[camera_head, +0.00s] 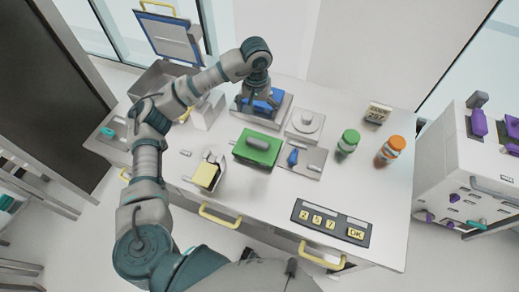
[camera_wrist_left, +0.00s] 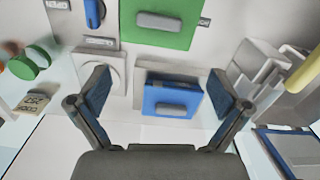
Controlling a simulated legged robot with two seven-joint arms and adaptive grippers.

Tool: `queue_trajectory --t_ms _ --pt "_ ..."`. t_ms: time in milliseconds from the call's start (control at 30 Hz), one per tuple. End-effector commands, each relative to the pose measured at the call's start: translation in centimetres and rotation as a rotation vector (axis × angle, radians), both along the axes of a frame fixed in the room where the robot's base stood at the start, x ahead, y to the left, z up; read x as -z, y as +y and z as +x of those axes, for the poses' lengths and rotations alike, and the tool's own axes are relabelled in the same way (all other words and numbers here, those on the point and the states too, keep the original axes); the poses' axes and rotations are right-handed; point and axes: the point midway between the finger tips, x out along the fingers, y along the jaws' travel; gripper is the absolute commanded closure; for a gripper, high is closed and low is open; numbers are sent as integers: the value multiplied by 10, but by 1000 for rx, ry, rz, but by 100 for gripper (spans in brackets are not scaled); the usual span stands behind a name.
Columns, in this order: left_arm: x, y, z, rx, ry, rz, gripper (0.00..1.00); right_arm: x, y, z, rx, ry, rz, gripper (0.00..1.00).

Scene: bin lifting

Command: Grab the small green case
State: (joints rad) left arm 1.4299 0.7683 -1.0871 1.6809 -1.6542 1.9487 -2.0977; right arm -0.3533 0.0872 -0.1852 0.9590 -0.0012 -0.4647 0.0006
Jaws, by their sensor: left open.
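The small green case (camera_head: 263,156) with a grey handle lies on the white counter, left of its middle in the head view. It also shows at the top of the left wrist view (camera_wrist_left: 165,40), cut off by the edge. My left gripper (camera_head: 260,100) is behind the green case, over a blue case (camera_head: 248,103). In the left wrist view my left gripper (camera_wrist_left: 163,93) is open, with a finger on each side of the blue case (camera_wrist_left: 172,97); I cannot tell whether they touch it. The green case is apart from the fingers. My right gripper is in neither view.
A yellow-topped holder (camera_head: 206,176) is at left, a keypad panel (camera_head: 331,222) in front.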

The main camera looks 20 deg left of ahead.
Motion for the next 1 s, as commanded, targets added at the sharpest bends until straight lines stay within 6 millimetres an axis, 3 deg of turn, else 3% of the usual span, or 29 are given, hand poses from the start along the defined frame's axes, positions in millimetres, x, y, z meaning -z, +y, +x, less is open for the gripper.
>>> queue_trajectory --t_ms 167,600,933,1000 --pt "7 0 -1 125 1 1 0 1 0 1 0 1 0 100" --pt "101 0 -2 128 4 0 0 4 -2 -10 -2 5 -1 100" --pt "133 0 -1 127 3 0 0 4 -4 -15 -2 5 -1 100" --pt "145 -1 -2 128 4 0 0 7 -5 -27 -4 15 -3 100"
